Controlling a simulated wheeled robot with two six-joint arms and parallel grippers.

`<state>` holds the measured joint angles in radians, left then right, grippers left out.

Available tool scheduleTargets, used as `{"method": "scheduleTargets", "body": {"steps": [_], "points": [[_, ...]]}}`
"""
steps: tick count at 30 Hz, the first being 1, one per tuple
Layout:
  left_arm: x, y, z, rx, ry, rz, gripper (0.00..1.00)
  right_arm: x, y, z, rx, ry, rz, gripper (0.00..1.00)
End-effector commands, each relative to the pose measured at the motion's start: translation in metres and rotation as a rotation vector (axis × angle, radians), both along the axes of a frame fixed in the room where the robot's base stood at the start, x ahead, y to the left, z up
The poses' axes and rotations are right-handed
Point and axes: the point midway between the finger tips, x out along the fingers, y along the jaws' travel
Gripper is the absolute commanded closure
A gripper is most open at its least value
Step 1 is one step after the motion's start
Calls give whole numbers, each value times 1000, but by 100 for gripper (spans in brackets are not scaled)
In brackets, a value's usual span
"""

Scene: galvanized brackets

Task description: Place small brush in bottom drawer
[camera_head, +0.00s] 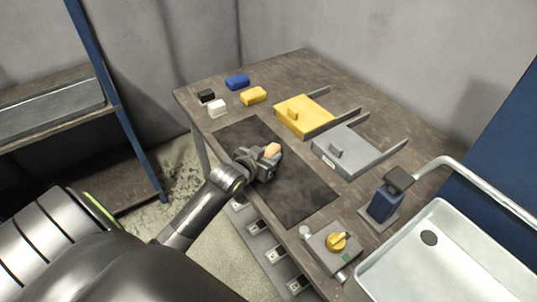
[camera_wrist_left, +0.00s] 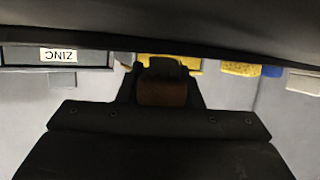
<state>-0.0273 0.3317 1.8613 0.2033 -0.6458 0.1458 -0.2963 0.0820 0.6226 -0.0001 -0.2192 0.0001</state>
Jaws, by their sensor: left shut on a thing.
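My left gripper (camera_head: 262,162) is over the dark mat (camera_head: 290,200) on the workbench. It is shut on a small tan-orange piece, which I take to be the small brush (camera_head: 272,150). In the left wrist view the brush shows as a brown block (camera_wrist_left: 162,93) between the fingers; its bristles cannot be made out. A row of grey drawer fronts (camera_head: 254,226) with small pale handles or labels shows below the bench's front edge. I cannot tell which is the bottom drawer, and none looks clearly open. My right gripper is not in view.
A yellow box (camera_head: 300,117) and a grey box (camera_head: 345,150) with rails stand at the back. Blue (camera_head: 237,82), yellow (camera_head: 254,95), black (camera_head: 206,96) and white (camera_head: 217,108) blocks lie far left. A switch box (camera_head: 333,248) and white sink (camera_head: 440,262) are at the right.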

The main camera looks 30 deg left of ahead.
Motion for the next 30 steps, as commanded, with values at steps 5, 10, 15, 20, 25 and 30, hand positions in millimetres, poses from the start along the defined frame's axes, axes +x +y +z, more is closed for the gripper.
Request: {"method": "scheduleTargets", "body": {"steps": [5, 10, 15, 20, 25, 30], "points": [[0, 0, -2, 0, 0, 0, 90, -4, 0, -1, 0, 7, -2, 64], [0, 0, -2, 0, 0, 0, 49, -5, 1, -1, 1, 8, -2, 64], [0, 0, -2, 0, 0, 0, 46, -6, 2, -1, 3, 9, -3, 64], [0, 0, 0, 0, 0, 0, 46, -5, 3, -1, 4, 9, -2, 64], [-11, 1, 4, 2, 2, 0, 46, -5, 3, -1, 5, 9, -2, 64], [-38, 1, 15, 3, 2, 0, 46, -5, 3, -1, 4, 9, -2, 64]]}}
